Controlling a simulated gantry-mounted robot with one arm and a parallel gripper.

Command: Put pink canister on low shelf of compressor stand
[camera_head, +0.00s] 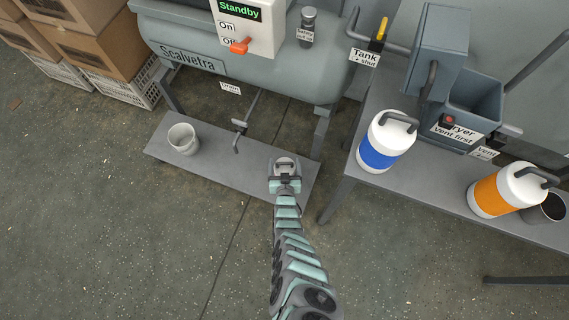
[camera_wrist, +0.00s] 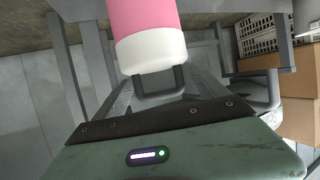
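The pink canister shows in the wrist view, with a pink body (camera_wrist: 143,15), a white end and a dark handle loop facing my gripper (camera_wrist: 160,103). In the head view the white top of the canister (camera_head: 285,161) is over the right end of the low shelf (camera_head: 222,172) of the compressor stand. My gripper (camera_head: 285,176) is at the canister's handle, at its near side. I cannot tell whether the fingers are closed on the handle, or whether the hidden canister base touches the shelf.
A grey cup (camera_head: 183,139) stands on the shelf's left part. A drain valve (camera_head: 238,127) hangs above the shelf's middle. At right, a table (camera_head: 420,190) holds a blue canister (camera_head: 383,145), an orange canister (camera_head: 500,192) and a dryer. Crates (camera_head: 120,90) stand at left.

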